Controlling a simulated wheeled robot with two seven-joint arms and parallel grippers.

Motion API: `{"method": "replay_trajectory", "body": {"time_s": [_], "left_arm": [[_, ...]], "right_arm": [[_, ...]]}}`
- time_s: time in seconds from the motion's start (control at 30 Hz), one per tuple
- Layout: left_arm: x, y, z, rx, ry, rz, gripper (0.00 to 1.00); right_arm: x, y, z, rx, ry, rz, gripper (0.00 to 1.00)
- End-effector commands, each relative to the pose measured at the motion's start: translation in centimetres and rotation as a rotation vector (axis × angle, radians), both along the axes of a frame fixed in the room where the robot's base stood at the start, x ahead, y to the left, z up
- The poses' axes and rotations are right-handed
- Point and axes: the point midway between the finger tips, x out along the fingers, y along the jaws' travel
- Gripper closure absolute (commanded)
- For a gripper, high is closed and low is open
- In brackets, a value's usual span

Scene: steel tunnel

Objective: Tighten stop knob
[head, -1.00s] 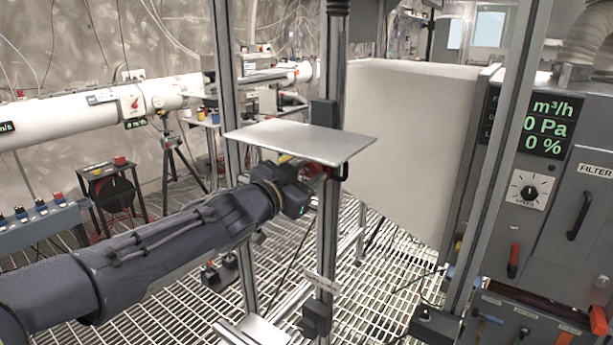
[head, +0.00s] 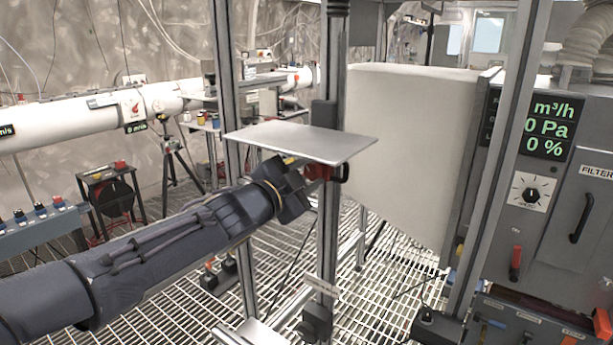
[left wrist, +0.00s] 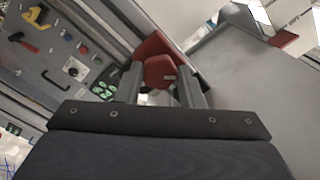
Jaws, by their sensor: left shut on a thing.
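The stop knob (left wrist: 160,72) is red and faceted, and sits between the fingers of my left gripper in the left wrist view. My left gripper (left wrist: 165,90) is shut on it, one finger on each side. In the head view my left gripper (head: 308,186) reaches under the flat metal plate (head: 300,143), beside the upright post (head: 328,230). Red parts (head: 322,172) show just under the plate there, but the knob is mostly hidden by the gripper and the plate. My right gripper is not in view.
A control cabinet (head: 567,190) with a display and dial stands on the right. A large pale block (head: 405,150) is behind the post. A second metal upright (head: 232,150) stands left of the plate. The floor is open metal grating (head: 190,310).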

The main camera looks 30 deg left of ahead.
Motion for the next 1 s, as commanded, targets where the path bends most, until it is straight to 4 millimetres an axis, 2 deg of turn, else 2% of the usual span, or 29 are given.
{"method": "replay_trajectory", "body": {"time_s": [0.3,0.33,0.5,0.8,1.0], "left_arm": [[0.0,0.0,0.0,0.0,0.0,0.0,0.88],[0.0,0.0,0.0,0.0,0.0,0.0,0.63],[0.0,0.0,0.0,0.0,0.0,0.0,0.44],[-0.3,0.0,0.1,0.0,-0.001,0.001,0.44],[-3.1,0.3,0.4,0.0,-0.002,0.001,0.44]], "right_arm": [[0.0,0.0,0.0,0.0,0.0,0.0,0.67],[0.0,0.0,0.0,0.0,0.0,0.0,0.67],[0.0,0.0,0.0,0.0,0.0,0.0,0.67],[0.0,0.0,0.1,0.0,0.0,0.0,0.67],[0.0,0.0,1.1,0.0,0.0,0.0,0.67]]}}
